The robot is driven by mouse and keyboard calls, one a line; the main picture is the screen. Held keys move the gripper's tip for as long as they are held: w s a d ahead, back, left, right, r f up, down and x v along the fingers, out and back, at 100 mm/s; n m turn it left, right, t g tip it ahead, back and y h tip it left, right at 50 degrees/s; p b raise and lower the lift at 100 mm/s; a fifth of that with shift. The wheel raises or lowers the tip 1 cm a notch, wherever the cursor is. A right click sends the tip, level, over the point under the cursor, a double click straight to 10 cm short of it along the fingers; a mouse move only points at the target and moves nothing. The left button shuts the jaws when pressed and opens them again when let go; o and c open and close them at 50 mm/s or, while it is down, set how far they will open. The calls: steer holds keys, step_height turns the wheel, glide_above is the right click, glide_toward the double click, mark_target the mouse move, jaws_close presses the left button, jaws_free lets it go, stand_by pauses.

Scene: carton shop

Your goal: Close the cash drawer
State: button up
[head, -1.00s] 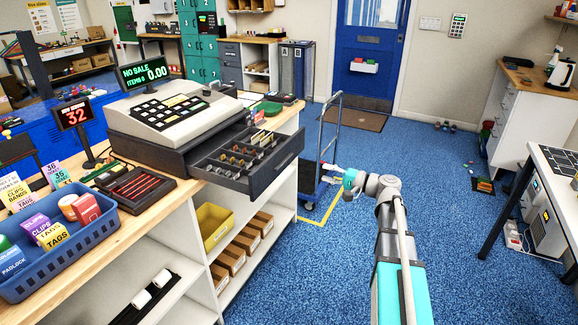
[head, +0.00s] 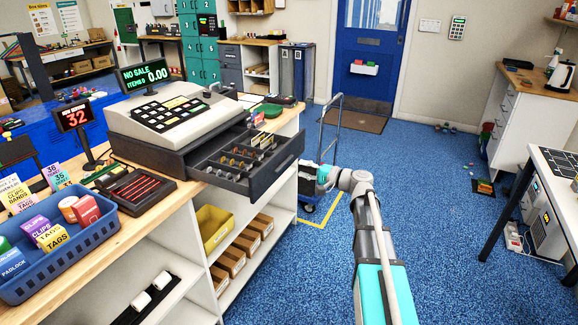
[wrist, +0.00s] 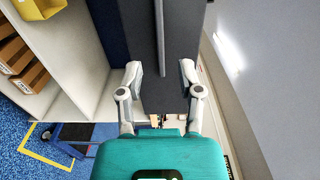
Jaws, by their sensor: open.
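The cash drawer (head: 262,172) is dark grey and stands pulled out from under the beige cash register (head: 172,112). Its tray of coins and notes shows. My gripper (head: 304,166) is just right of the drawer front, at about its height. In the wrist view, the dark drawer front (wrist: 182,30) with its pale handle strip (wrist: 160,38) runs down the middle. My open gripper (wrist: 159,74) has one finger on each side of the picture of that front, with nothing held. I cannot tell whether the fingers touch it.
The wooden counter (head: 150,207) holds a blue basket (head: 60,258) and a card reader display (head: 74,116). Shelves below hold a yellow bin (head: 212,228) and cardboard boxes. A blue trolley (head: 308,187) stands behind my gripper.

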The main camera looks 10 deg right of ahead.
mark_target(286, 164)
steer(key=shift+x, duration=2.9)
steer(key=shift+s, duration=0.1)
jaws_close()
